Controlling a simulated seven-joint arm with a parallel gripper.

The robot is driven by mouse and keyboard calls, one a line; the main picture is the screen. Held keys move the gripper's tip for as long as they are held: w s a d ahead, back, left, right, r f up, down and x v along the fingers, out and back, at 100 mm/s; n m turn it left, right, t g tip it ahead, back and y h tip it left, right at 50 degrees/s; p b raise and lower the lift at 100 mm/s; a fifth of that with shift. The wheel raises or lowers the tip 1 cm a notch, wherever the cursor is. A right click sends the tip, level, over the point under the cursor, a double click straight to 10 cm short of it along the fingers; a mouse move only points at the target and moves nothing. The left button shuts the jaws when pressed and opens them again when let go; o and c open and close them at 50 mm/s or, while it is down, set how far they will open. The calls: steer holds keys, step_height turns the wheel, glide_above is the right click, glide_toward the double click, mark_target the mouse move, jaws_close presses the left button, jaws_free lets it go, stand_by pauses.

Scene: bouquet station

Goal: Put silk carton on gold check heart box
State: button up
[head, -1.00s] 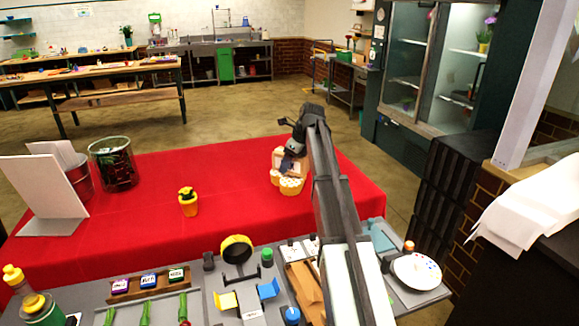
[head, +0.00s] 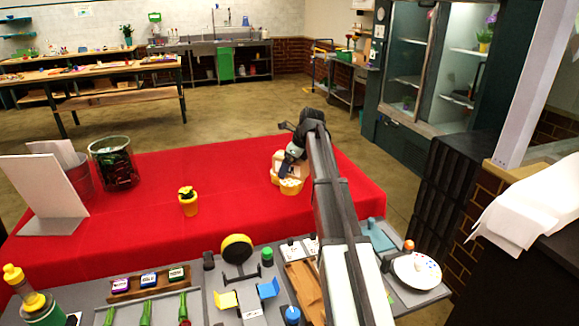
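A small cluster of gold and cream boxes stands on the red-covered table, at the middle right of the head view. A gold box with a pale patterned top (head: 291,187) is at its front; it looks like the gold check heart box. A cream box (head: 278,157) stands behind it and may be the silk carton, but it is too small to be sure. My gripper (head: 287,169) points down over the cluster, close to the front gold box. It hides part of the boxes. Whether its fingers are open or hold anything does not show.
A yellow pot (head: 189,204) stands left of the boxes on the red cloth (head: 130,240). A dark glass container (head: 114,163) and a white panel (head: 42,187) are at the far left. The grey bench in front is crowded with tools. The cloth between pot and boxes is clear.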

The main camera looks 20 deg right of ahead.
steer(key=shift+r, duration=0.1)
steer(key=v, duration=1.2)
